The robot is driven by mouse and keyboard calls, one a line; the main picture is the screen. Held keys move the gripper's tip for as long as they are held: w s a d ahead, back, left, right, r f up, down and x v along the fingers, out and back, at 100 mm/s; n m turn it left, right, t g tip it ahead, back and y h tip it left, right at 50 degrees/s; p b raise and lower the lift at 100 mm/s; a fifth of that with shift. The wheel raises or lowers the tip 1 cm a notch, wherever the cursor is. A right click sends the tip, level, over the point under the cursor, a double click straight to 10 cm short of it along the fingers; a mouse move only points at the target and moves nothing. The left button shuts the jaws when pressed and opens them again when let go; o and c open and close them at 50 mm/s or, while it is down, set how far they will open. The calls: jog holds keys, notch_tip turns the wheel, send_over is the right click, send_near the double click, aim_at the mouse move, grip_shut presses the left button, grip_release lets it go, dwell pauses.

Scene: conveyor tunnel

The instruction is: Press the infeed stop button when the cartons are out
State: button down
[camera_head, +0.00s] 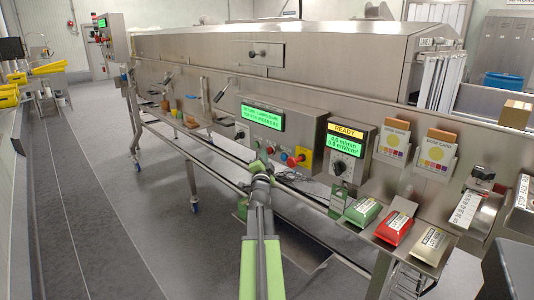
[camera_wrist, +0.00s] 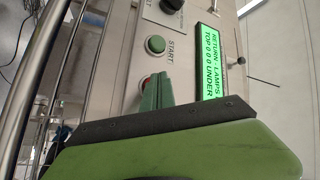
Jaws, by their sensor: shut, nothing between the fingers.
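My gripper (camera_head: 260,168) is shut and empty in front of the grey control panel (camera_head: 246,137), at the height of its buttons. In the wrist view the closed green fingers (camera_wrist: 162,92) overlap a red button (camera_wrist: 147,81), which shows only partly. Its label is hidden, and I cannot tell if the fingers touch it. A green button (camera_wrist: 155,44) marked START sits beside it. In the head view a red mushroom button (camera_head: 295,161) stands by a yellow plate (camera_head: 304,157). One brown carton (camera_head: 515,113) sits at the far right.
The panel's green display (camera_head: 263,119) reads RETURN LAMPS in the wrist view. A box marked READY (camera_head: 346,150) stands to its right. Green (camera_head: 362,212), red (camera_head: 392,227) and beige (camera_head: 434,245) packs lie on a shelf. A metal rail (camera_head: 310,200) runs below the panel. The left floor is clear.

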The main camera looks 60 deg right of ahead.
jog(key=shift+s+d, duration=0.15)
jog(key=shift+d, duration=0.25)
jog(key=shift+a, duration=0.1)
dwell(0.5)
jog(key=shift+w+a, duration=0.3)
jog(key=shift+a, duration=0.55)
jog(key=shift+w+a, duration=0.25)
jog(key=shift+a, duration=0.55)
jog(key=shift+w+a, duration=0.3)
jog(key=shift+a, duration=0.45)
jog(key=shift+w+a, duration=0.25)
jog(key=shift+a, duration=0.55)
